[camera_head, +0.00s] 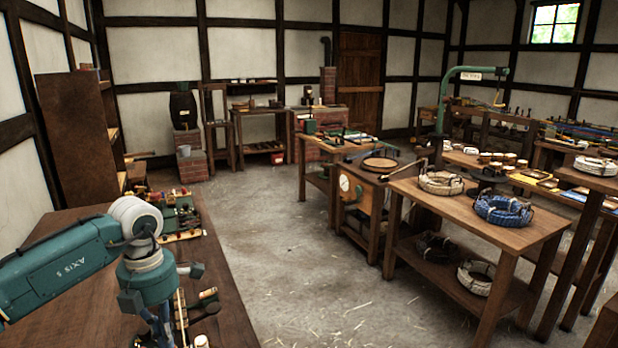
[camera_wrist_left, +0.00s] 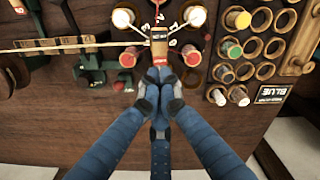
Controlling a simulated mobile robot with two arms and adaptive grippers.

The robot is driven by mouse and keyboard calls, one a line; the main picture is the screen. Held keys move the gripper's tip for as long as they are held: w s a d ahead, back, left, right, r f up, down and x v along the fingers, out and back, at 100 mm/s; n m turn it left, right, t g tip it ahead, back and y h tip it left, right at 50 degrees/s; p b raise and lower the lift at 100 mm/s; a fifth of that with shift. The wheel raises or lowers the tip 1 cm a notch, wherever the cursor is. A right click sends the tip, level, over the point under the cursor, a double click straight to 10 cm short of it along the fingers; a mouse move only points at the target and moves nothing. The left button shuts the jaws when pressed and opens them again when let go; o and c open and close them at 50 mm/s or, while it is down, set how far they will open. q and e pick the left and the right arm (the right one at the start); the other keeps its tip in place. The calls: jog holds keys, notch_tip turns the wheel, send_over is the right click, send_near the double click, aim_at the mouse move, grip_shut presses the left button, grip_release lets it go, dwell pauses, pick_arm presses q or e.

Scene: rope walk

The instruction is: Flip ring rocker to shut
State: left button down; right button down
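In the left wrist view, a small upright brown piece with a red lower end (camera_wrist_left: 159,42), which looks like the rocker, sits between two lit white round lamps. Its label is too small to read, and I cannot tell which way it is tipped. My left gripper (camera_wrist_left: 158,84) has its blue fingers drawn together just below the red end. I cannot tell whether the tips touch it. In the head view my left gripper (camera_head: 157,328) points down over the wooden bench at lower left, its tips cut off by the frame. My right gripper is not in view.
Red knobs (camera_wrist_left: 127,60) flank the fingertips closely. A pale cord (camera_wrist_left: 75,43) runs left. Beyond the bench (camera_head: 225,305) is open floor (camera_head: 290,240); a table with rope coils (camera_head: 500,208) stands right.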

pick_arm(q)
notch_tip(320, 180, up, 8)
jog(key=p, duration=0.4)
jog(key=shift+f+p, duration=0.15)
jog(key=shift+p, duration=0.25)
